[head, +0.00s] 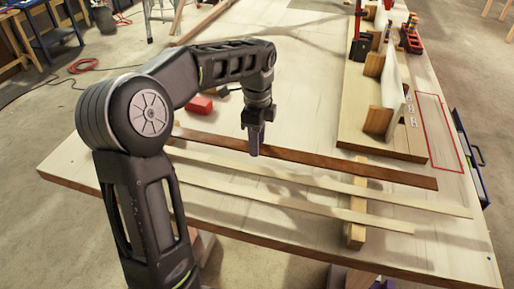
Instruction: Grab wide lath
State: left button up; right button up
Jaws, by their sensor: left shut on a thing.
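Three long laths lie across the workbench. The rear one is a dark brown lath (335,165). In front of it lie a pale lath (310,180) and another pale lath (290,204). The dark lath looks about as wide as or wider than the pale ones. My left gripper (255,150) points down at the dark lath left of its middle and is shut on it. The gripper covers a small part of that lath. My left arm hides the left ends of the pale laths. My right gripper is out of view.
The laths' right parts lie over a wooden support bar (355,234). A red block (199,106) sits behind the laths.

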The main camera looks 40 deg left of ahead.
pick_arm(q)
grip_shut()
jog(key=shift+r, duration=0.1)
jog(key=shift+r, duration=0.75)
notch_tip(320, 180, up, 2)
jog(key=shift+w+d, duration=0.1)
jog(key=w+d, duration=0.2)
jog(key=d, duration=0.3)
jog(key=w+d, duration=0.1)
jog(key=d, duration=0.5)
jog(key=w+d, duration=0.2)
jog(key=d, duration=0.3)
jog(key=shift+w+d, duration=0.35)
jog(key=shift+f, duration=0.1)
jog(key=shift+d, duration=0.1)
